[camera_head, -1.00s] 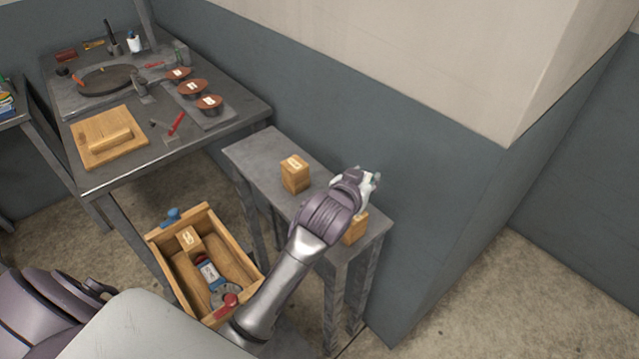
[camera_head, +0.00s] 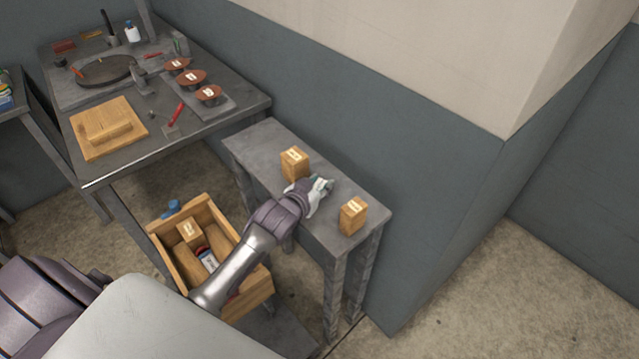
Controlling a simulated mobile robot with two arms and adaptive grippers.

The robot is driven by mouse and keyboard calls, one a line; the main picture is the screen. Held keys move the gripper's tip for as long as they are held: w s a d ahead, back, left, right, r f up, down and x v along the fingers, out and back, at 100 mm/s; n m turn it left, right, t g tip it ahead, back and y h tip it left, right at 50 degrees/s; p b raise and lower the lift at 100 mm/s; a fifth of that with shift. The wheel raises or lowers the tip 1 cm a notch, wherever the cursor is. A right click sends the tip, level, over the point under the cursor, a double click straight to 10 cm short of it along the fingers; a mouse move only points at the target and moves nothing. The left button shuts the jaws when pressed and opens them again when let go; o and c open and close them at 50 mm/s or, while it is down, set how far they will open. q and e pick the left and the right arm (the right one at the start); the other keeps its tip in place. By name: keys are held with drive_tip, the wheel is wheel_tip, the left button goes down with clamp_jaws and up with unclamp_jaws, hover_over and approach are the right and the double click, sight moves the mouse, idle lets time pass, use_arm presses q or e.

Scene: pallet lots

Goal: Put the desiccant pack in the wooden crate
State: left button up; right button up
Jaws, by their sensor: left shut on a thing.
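My left gripper (camera_head: 320,186) is over the narrow grey bench, between two tan labelled blocks. It is shut on a small whitish item with a hint of green, which I take to be the desiccant pack; the fingers hide most of it. The open wooden crate (camera_head: 164,252) stands lower down, left of the bench. It holds a tan labelled block (camera_head: 190,232) and a white-labelled item (camera_head: 208,260). My left forearm covers part of the crate's right side. My right gripper is out of view.
The narrow bench (camera_head: 262,146) carries a rear block (camera_head: 294,163) and a front block (camera_head: 352,215), close to my gripper. A larger workbench (camera_head: 235,118) with tools, a wooden board (camera_head: 108,128) and brown round pieces stands at left. A wall rises behind the narrow bench.

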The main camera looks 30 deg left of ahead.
use_arm(q)
drive_tip(key=shift+f, duration=0.1)
drive_tip(key=o, duration=0.6)
drive_tip(key=shift+o, duration=0.2)
